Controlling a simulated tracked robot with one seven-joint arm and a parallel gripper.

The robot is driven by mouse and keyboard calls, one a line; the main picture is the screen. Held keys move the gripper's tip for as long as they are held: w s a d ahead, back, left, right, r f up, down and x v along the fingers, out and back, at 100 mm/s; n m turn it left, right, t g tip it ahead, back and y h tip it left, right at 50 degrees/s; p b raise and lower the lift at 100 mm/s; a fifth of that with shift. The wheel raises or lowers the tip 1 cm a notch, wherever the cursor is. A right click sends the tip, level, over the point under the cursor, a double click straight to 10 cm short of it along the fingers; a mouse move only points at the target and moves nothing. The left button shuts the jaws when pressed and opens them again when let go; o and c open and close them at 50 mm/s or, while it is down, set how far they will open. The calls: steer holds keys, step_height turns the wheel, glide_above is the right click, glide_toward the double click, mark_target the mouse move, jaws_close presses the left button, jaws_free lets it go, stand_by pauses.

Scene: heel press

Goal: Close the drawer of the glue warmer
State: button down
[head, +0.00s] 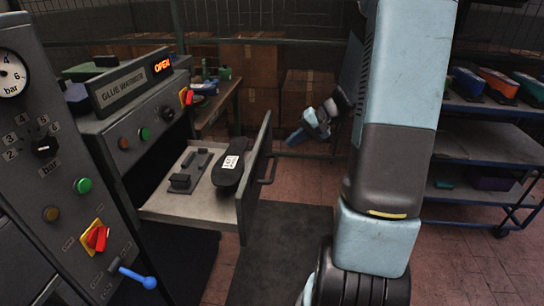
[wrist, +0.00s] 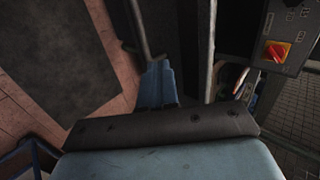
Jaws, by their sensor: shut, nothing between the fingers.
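The glue warmer (head: 130,83) stands at the left with its lit "OPEN" sign. Its drawer (head: 160,207) is pulled out toward the right, with its front panel (head: 254,178) and a dark bar handle (head: 269,172) facing right. The handle also shows in the wrist view (wrist: 139,32), beside the drawer front (wrist: 200,45). My gripper (head: 291,139) is shut and empty, beyond the handle and to its upper right in the head view. In the wrist view its blue fingers (wrist: 158,68) overlap the handle's near end; contact cannot be told.
A black shoe sole (head: 234,163) with a white label and a dark fixture (head: 190,172) lie in the drawer. A control panel (head: 60,150) with a blue-knobbed lever stands at the left front. A shelf cart (head: 490,140) stands at the right. A dark mat (head: 280,250) covers the floor before the drawer.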

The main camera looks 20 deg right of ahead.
mark_target(264, 161)
steer(key=x, duration=1)
steer(key=shift+w+d+f, duration=0.15)
steer(key=shift+w+d, duration=0.05)
steer(key=shift+w, duration=0.05)
